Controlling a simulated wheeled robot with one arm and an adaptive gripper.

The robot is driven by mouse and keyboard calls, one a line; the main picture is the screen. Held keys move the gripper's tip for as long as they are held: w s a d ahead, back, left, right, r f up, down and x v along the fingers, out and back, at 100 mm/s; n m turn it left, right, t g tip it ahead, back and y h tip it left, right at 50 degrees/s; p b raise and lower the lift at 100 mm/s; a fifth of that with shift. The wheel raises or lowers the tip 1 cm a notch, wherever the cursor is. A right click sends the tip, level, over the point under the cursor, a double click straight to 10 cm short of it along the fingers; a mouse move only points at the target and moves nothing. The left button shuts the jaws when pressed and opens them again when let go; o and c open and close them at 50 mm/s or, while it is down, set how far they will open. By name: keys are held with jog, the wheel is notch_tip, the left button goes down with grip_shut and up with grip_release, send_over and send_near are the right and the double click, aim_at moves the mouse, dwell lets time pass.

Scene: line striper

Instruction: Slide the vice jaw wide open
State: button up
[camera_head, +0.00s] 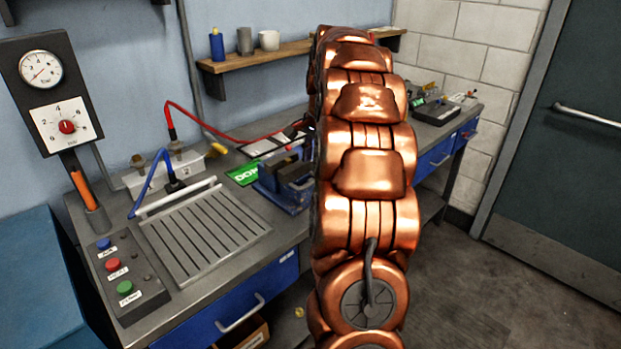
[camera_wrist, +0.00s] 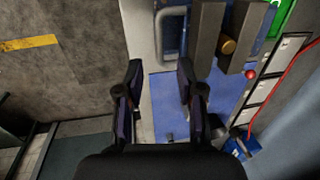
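The vice (camera_head: 285,182) is blue with dark jaws and sits on the workbench, left of my copper arm in the head view. In the wrist view its two dark grey jaw blocks (camera_wrist: 206,38) stand apart at upper right, with a brass-coloured round piece (camera_wrist: 228,46) between them. A blue plate (camera_wrist: 172,97) lies below them. My gripper (camera_wrist: 159,75) is open and empty. Its right finger is near the lower left of the left jaw block; I cannot tell whether they touch. The gripper is hidden behind my arm in the head view.
A green sign (camera_head: 242,174) lies beside the vice. A slatted metal plate (camera_head: 205,232) and a button box (camera_head: 125,278) are at the left of the bench. A red hose (camera_head: 215,132) crosses behind. Clear floor (camera_head: 470,290) lies at the right.

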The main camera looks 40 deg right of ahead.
aim_at(310, 183)
jog(key=shift+w+a+f+p, duration=0.1)
jog(key=shift+w+f+p, duration=0.15)
jog(key=shift+f, duration=0.9)
jog(key=shift+w+d+f+p, duration=0.15)
jog(key=shift+f+p, duration=0.25)
jog(key=shift+f, duration=0.75)
jog(key=shift+w+a+f+p, duration=0.15)
jog(key=shift+w+f+p, duration=0.15)
jog(key=shift+f, duration=0.85)
grip_shut()
